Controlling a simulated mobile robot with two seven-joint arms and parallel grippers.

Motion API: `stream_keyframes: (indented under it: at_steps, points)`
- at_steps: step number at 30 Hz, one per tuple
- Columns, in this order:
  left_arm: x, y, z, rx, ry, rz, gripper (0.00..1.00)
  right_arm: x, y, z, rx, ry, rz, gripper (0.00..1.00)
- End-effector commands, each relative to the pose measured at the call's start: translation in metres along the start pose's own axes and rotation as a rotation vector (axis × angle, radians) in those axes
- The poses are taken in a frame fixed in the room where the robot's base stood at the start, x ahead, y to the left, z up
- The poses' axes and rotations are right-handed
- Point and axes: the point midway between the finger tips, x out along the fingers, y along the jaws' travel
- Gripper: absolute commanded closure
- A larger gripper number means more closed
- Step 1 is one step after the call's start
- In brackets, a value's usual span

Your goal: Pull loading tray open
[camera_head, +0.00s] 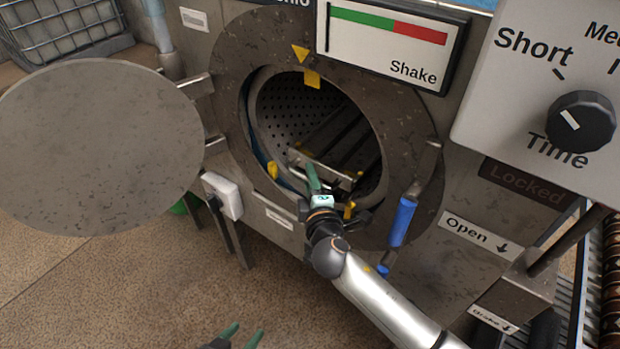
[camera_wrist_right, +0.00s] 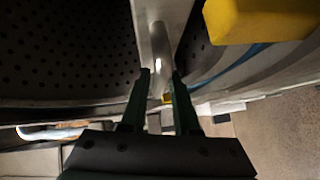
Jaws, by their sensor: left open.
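The loading tray (camera_head: 338,152) is a grey slatted metal tray inside the round drum opening, with a bright metal front edge. My right gripper (camera_head: 314,182) reaches into the lower opening, at the tray's front. In the right wrist view my right gripper (camera_wrist_right: 160,78) has its two dark fingers on either side of a curved metal bar (camera_wrist_right: 159,42), which looks like the tray's handle. I cannot tell whether the fingers press on it. My left gripper (camera_head: 242,336) is open and empty at the bottom edge, low over the floor, away from the machine.
The round door (camera_head: 98,145) stands swung open at the left. A blue-handled lever (camera_head: 403,222) is right of the opening, near the "Open" label. Yellow markers surround the rim; one yellow block (camera_wrist_right: 255,18) is close by in the wrist view. The front floor is clear.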

Motion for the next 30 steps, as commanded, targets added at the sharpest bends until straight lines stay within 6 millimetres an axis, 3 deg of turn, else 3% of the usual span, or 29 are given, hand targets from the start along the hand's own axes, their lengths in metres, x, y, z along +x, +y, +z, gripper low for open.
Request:
stream_keyframes:
  at_steps: [6,14,30]
  points:
    - [-0.0003,-0.0003,-0.0010,0.001,0.002,0.000,0.43,0.0001,0.0004,-0.0002,0.000,0.000,0.000,0.72]
    - [-0.0003,-0.0002,-0.0013,0.001,0.003,0.000,0.43,-0.0001,0.0003,-0.0002,0.000,0.000,0.001,1.00]
    - [-0.0001,0.0002,-0.0024,0.001,0.005,0.001,0.43,-0.0003,0.0001,-0.0001,0.000,0.000,0.000,1.00]
